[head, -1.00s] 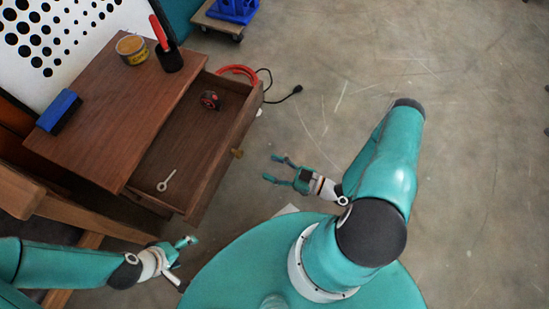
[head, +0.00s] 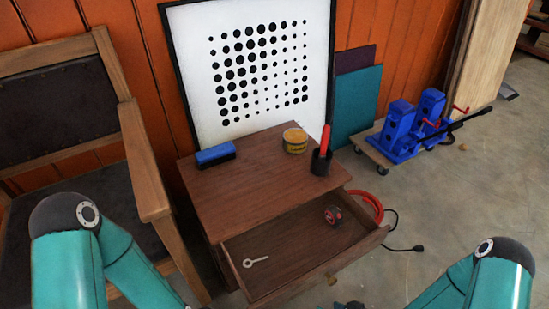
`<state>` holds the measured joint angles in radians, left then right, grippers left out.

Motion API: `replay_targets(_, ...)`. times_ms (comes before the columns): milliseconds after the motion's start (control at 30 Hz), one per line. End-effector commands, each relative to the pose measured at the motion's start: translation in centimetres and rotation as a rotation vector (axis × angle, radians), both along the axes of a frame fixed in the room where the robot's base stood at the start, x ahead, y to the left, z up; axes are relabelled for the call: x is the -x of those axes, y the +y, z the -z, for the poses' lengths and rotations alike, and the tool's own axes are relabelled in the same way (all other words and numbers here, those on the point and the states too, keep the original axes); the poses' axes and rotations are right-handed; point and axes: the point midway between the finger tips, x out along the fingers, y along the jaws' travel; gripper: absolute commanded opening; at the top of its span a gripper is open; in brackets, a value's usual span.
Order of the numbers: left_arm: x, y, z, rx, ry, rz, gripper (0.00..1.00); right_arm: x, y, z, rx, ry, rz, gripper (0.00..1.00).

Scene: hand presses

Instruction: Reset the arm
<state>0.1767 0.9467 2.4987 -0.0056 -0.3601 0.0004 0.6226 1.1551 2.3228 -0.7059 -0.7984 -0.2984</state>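My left arm (head: 75,255) rises at the lower left of the head view, in front of the chair. My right arm (head: 490,275) shows at the lower right corner. Both arms run out of the bottom of the picture. Neither gripper can be clearly made out; a small teal bit at the bottom edge below the drawer is too little to judge. No hand press is clearly within reach; blue press-like machines (head: 405,130) stand on a wheeled board at the back right.
A wooden cabinet (head: 240,190) has its drawer (head: 300,262) pulled open, with a key-like metal piece (head: 256,261) and a tape measure (head: 332,214) inside. On top are a blue block (head: 215,154), a tin (head: 295,141) and a red-handled tool in a dark cup (head: 321,163). A wooden chair (head: 147,165) stands left.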

Motion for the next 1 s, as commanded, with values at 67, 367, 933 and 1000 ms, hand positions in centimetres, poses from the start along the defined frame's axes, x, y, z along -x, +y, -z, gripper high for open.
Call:
replay_targets(67,0.0,0.0,0.0,0.0,0.0,0.0,0.79,0.9,1.3,-0.8,0.022,0.149,0.027,0.57)
replay_targets(367,0.0,0.0,0.0,0.0,0.0,0.0,0.79,6.1,4.4,-4.0,0.084,0.568,0.201,0.57)
replay_targets(933,0.0,0.0,-14.5,0.0,0.0,0.0,0.79,7.3,4.8,-19.2,0.091,0.642,0.252,0.57)
replay_targets(1000,0.0,0.0,-17.1,0.0,0.0,0.0,0.79,7.3,4.8,-21.8,0.091,0.642,0.252,0.57)
